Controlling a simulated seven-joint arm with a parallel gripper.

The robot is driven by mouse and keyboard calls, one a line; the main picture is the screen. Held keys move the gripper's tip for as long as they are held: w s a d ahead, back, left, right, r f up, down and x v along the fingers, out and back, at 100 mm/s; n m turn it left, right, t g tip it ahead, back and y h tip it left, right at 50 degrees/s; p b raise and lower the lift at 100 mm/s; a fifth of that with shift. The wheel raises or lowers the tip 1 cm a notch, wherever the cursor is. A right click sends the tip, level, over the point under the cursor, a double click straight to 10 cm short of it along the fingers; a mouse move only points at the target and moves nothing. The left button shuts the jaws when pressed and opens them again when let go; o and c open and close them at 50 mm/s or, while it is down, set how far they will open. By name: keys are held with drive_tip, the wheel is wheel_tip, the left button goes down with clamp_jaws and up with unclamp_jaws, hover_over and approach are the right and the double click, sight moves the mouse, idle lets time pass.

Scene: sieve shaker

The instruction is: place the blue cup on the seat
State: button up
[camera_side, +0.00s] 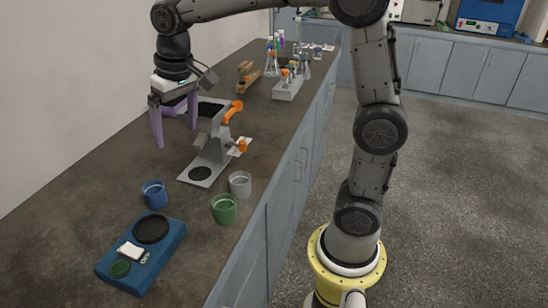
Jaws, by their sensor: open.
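The blue cup (155,195) stands upright on the dark bench, on the left, behind the blue box-shaped device. My gripper (176,138) has purple fingers pointing down. It is open, with nothing visible between its fingers, and is above and behind the blue cup, apart from it. A black round plate (152,228) sits on top of the blue device (171,252). Another black disc (200,173) lies on the base of the grey stand with orange knobs (214,150). I cannot tell which of these is the seat. Both discs look bare.
A green cup (224,210) and a grey cup (240,184) stand near the bench's right edge. The grey stand rises close to my gripper. A wooden rack (246,78), a white rack (286,88) and flasks are farther back. The front-left bench is clear.

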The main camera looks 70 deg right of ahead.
drive_tip(key=s+f+n+t, duration=0.2)
drive_tip(key=s+t, duration=0.1)
drive_tip(key=s, duration=1.8)
drive_tip(key=shift+s+f+n, duration=0.15)
drive_tip(key=shift+n, duration=0.15)
drive_tip(key=shift+o, duration=0.2)
drive_tip(key=shift+s+f, duration=0.35)
drive_tip(key=shift+s, duration=0.05)
